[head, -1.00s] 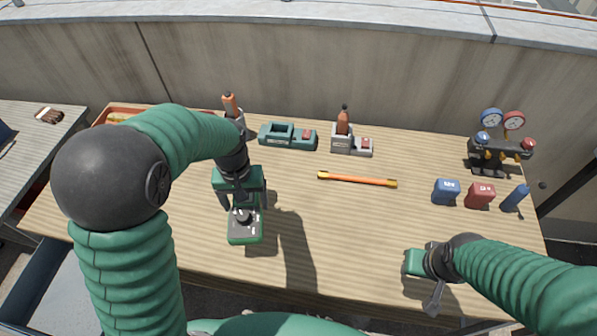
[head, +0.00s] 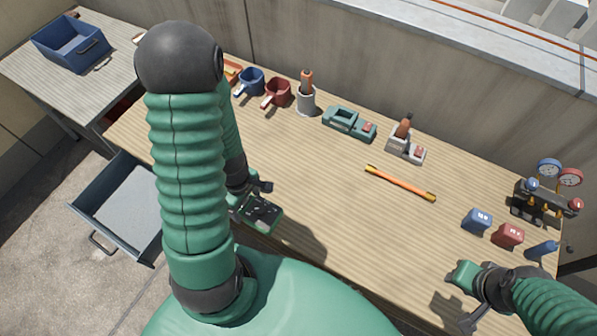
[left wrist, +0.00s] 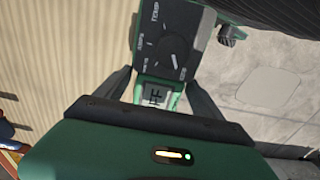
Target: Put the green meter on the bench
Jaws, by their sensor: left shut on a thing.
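The green meter (head: 263,214) has a dark face with a dial and a green casing. My left gripper (head: 252,197) is shut on it and holds it over the front edge of the wooden bench (head: 310,165). In the left wrist view the meter (left wrist: 172,45) sits between the two fingers, with wood to its left and concrete floor to its right. The arm hides part of the meter in the head view. My right gripper (head: 470,301) is above the bench's front right; its jaw state is unclear.
An open drawer (head: 98,205) juts out at the left. A side table (head: 30,75) carries a blue bin (head: 72,48).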

